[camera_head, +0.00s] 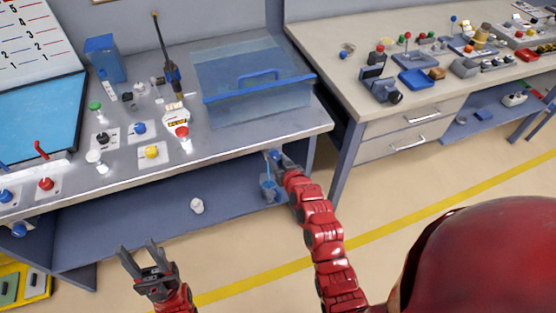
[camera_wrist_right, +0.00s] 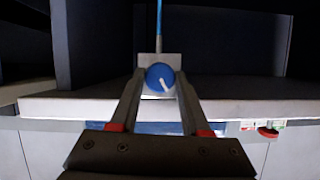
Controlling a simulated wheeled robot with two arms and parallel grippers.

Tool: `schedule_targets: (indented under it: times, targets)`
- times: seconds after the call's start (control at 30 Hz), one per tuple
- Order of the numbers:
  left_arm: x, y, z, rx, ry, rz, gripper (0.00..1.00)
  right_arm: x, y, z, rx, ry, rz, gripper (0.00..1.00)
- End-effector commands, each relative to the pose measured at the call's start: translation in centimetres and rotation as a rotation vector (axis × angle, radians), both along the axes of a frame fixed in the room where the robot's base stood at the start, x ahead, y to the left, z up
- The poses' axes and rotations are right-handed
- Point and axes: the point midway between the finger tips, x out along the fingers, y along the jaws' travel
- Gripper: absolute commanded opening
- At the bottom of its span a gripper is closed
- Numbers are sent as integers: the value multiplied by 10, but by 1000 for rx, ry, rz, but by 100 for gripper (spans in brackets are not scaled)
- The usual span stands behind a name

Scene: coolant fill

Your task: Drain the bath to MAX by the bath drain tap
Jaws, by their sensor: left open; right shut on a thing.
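A clear box with a blue front rim (camera_head: 258,88), apparently the bath, stands on the left bench above the tap. I cannot read a MAX mark or a level on it. The drain tap's round blue knob (camera_wrist_right: 160,78) with a white pointer line sits between the right fingertips, pointer slanted. My right gripper (camera_head: 279,158) is shut on this knob at the bench's front edge. A thin blue line (camera_wrist_right: 159,25), like a stream, runs from the tap. A small bluish vessel (camera_head: 268,190) is below it on the shelf. My left gripper (camera_head: 142,259) is open and empty, low in front of the bench.
Knobs and buttons, including a yellow one (camera_head: 152,152), cover the bench left of the box. A second bench (camera_head: 350,70) with many parts is at right. The floor between is clear.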

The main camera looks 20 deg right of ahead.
Motion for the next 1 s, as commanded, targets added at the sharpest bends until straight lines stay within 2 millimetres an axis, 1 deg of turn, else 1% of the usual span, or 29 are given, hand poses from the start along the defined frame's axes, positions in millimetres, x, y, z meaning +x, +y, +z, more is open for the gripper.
schedule_targets:
  times: [0.17,0.27,0.4,0.6,0.8,1.0]
  targets:
    - [0,0,-12,0,0,0,48,0,-1,-4,39,2,-1,0]
    - [0,0,-24,0,0,0,48,0,-2,-5,86,-2,-2,0]
    - [0,0,-43,0,0,0,48,1,-3,-6,177,1,-2,0]
    - [0,0,-66,0,0,0,48,1,-4,-5,313,4,-3,0]
    - [0,0,-80,0,0,0,48,1,-4,-2,422,7,-1,0]
    - [0,0,-87,0,0,0,48,1,-4,-1,485,13,-1,0]
